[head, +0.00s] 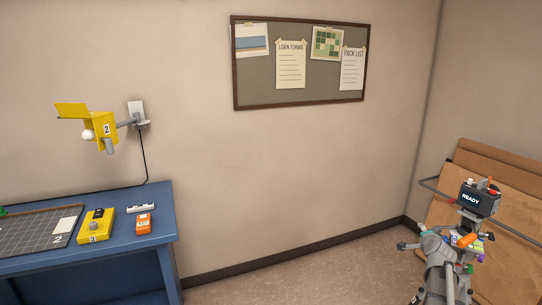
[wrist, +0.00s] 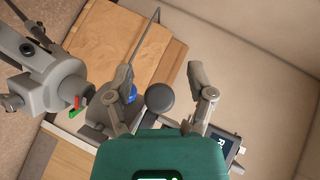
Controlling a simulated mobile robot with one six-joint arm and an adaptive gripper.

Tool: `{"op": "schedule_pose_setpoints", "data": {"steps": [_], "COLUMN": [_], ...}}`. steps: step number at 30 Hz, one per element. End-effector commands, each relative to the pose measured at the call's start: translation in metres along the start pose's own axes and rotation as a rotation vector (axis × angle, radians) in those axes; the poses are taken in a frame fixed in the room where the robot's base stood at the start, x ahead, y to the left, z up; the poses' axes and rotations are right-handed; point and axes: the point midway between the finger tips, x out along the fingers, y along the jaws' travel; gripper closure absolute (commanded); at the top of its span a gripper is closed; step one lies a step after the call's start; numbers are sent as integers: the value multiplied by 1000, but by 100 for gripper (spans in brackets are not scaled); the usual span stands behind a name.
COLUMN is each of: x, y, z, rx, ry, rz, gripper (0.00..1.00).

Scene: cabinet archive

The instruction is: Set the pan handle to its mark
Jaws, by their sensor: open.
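A yellow fixture (head: 105,128) marked 2 hangs from a grey wall bracket (head: 137,115) in the head view. It has a raised yellow plate, a grey barrel pointing down and a white ball knob (head: 88,134). The ball knob may be the end of the pan handle; I cannot tell for certain. No pan mark can be made out at this size. My gripper (wrist: 160,73) is open and empty in the wrist view, its two fingers well apart. It is far from the fixture, which the wrist view does not show.
A blue desk (head: 158,205) holds a grey gridded mat (head: 40,238), a yellow control box (head: 95,228) with a knob, and an orange device (head: 144,224). A cork board (head: 325,75) hangs on the wall. Leaning brown boards (head: 500,165) stand at right. Floor beside the desk is clear.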

Motion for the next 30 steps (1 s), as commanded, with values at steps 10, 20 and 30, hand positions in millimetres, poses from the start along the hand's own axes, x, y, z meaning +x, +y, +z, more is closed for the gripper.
{"op": "schedule_pose_setpoints", "data": {"steps": [10, 20, 30], "x": [-49, -136, -247], "y": [-10, 4, 22], "z": [138, 252, 315], "rx": [-347, -751, -1144], "ry": [-332, -693, -1039], "rz": [161, 327, 492], "gripper": [30, 30, 30]}}
